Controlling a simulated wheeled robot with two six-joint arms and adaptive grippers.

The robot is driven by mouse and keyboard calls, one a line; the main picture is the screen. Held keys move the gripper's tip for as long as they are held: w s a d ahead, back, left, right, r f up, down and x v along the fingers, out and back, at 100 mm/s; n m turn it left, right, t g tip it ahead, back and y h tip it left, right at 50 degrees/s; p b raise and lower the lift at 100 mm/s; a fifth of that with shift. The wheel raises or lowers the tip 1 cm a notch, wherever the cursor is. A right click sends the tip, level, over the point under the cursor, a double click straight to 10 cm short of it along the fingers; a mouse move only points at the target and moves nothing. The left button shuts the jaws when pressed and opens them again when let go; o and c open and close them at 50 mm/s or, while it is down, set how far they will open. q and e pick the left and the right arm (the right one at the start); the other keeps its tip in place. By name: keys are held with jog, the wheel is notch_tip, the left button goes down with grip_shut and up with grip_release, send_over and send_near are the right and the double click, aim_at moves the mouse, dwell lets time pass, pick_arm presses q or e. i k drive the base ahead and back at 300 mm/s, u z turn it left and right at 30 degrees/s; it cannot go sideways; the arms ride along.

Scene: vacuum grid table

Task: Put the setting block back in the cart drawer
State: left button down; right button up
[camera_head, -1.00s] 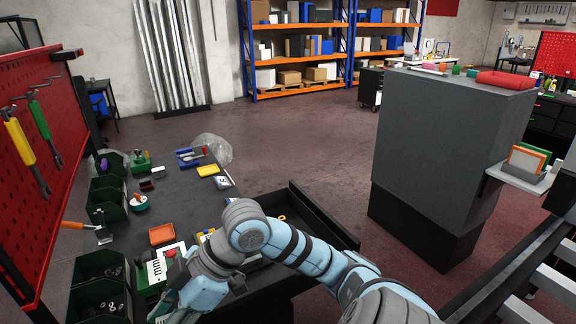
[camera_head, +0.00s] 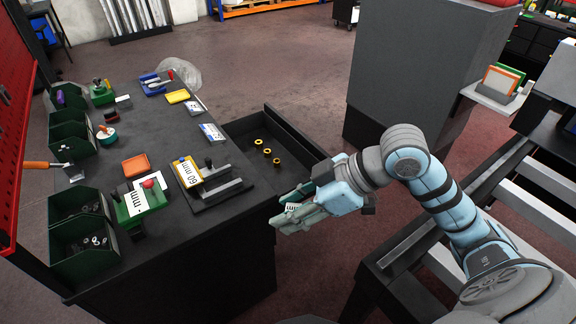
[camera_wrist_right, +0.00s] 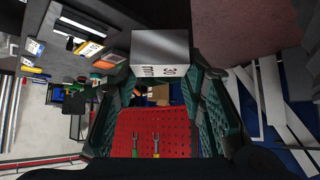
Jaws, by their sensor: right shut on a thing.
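The setting block (camera_wrist_right: 160,52) is a grey metal block marked "30 mm" in the right wrist view. My right gripper (camera_head: 284,212) is shut on it, with a finger on each side. In the head view the gripper hides most of the block. The gripper is to the right of the table, in front of the open cart drawer (camera_head: 313,147). The drawer is dark, and several yellow rings (camera_head: 267,151) lie in it. My left gripper is not in view.
The dark tabletop (camera_head: 170,220) holds a fixture with a "60 mm" card (camera_head: 187,172), a green block (camera_head: 140,203), an orange tray (camera_head: 136,165) and green bins (camera_head: 82,243). A tall grey cabinet (camera_head: 425,75) stands behind. A railed frame (camera_head: 440,265) is at the right.

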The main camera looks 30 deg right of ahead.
aim_at(268, 175)
jog(key=z, duration=0.05)
jog(key=i, duration=0.95)
